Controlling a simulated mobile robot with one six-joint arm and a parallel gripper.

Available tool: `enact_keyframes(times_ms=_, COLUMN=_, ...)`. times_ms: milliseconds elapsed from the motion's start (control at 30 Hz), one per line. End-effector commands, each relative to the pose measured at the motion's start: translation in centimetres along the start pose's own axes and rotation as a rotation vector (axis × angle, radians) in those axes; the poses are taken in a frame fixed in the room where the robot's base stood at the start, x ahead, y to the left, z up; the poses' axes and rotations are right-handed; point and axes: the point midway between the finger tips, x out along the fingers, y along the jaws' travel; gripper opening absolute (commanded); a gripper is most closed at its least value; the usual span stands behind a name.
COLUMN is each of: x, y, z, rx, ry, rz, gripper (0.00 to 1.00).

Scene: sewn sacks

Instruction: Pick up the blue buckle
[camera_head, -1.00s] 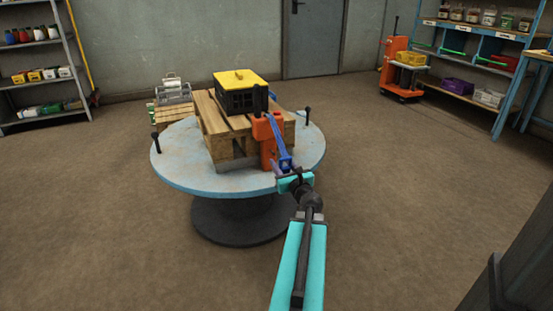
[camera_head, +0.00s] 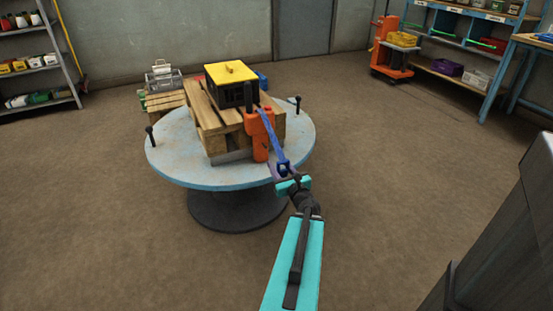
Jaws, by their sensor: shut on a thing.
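The blue buckle (camera_head: 283,167) is at the lower end of a blue strap (camera_head: 269,132). The strap runs up and left past an orange tool-like object (camera_head: 258,136) beside a wooden pallet (camera_head: 214,133). My gripper (camera_head: 284,175) is at the buckle, near the right front edge of the round table, and is shut on it. The strap looks taut between the buckle and the orange object. The fingers are small and partly hidden by my wrist.
The round blue-grey table (camera_head: 180,170) carries the pallet, with a black crate with a yellow lid (camera_head: 231,72) on top. Black posts (camera_head: 150,137) stand at the table's rim. The floor to the right is open. A dark grey block (camera_head: 510,220) stands at the right edge.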

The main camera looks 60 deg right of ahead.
Motion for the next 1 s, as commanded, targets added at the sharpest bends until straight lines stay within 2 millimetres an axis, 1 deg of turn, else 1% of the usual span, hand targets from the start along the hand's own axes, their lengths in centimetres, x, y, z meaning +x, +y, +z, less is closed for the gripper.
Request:
enact_keyframes(times_ms=33, x=-0.3, y=0.0, z=0.5, rx=0.002, ry=0.001, rz=-0.001, gripper=0.1)
enact_keyframes(times_ms=267, x=-1.4, y=0.0, z=0.6, rx=0.001, ry=0.0, rz=-0.003, gripper=0.1)
enact_keyframes(times_ms=600, x=-3.4, y=-0.1, z=0.3, rx=0.0, ry=-0.001, rz=-0.003, gripper=0.1)
enact_keyframes(times_ms=800, x=-4.0, y=-0.1, z=0.2, rx=0.0, ry=-0.001, rz=-0.004, gripper=0.1)
enact_keyframes(times_ms=1000, x=-4.2, y=-0.1, z=0.1, rx=0.0, ry=-0.002, rz=-0.004, gripper=0.1)
